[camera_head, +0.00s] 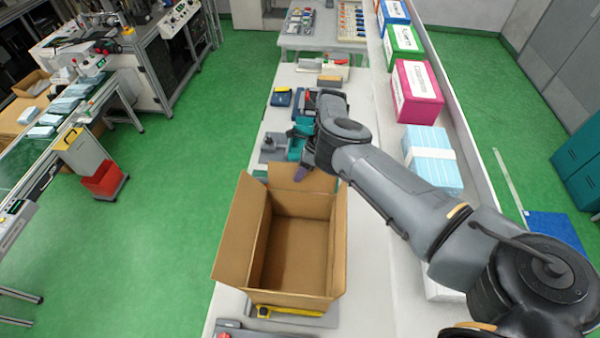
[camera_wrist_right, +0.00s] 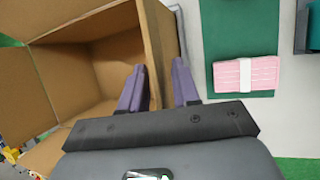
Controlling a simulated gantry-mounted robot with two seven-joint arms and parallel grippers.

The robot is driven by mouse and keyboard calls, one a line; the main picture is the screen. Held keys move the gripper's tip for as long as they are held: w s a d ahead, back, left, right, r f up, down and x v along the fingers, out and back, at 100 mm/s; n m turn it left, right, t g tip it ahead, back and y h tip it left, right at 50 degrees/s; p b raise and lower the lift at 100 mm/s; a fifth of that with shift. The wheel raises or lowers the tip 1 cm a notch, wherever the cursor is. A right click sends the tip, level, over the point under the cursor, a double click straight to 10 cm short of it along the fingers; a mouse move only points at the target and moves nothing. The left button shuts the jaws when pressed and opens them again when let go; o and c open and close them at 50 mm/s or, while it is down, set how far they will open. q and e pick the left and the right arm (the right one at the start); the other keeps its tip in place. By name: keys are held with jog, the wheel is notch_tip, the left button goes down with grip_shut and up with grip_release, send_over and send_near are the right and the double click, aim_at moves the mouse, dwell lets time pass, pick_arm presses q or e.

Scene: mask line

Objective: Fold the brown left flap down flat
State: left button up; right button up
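An open brown cardboard box (camera_head: 292,292) stands on the white bench. Its brown left flap (camera_head: 236,240) stands up, tilted outward to the left. The far flap (camera_head: 284,178) and the right flap (camera_head: 340,238) also stand up. My right gripper (camera_head: 302,174) is at the far end of the box, by the far flap. In the right wrist view, its purple fingers (camera_wrist_right: 158,90) are apart, one on each side of a cardboard panel (camera_wrist_right: 156,35). Whether they touch it is unclear. My left gripper is out of view.
A yellow-handled tool (camera_head: 264,312) lies at the box's near edge. Pink, green and blue cartons (camera_head: 417,92) and a light-blue stack (camera_head: 432,158) line the bench's right side. A pink pack (camera_wrist_right: 245,74) lies on a green mat in the wrist view.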

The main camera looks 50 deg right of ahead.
jog(key=shift+c, duration=0.5)
grip_shut()
dwell(0.9)
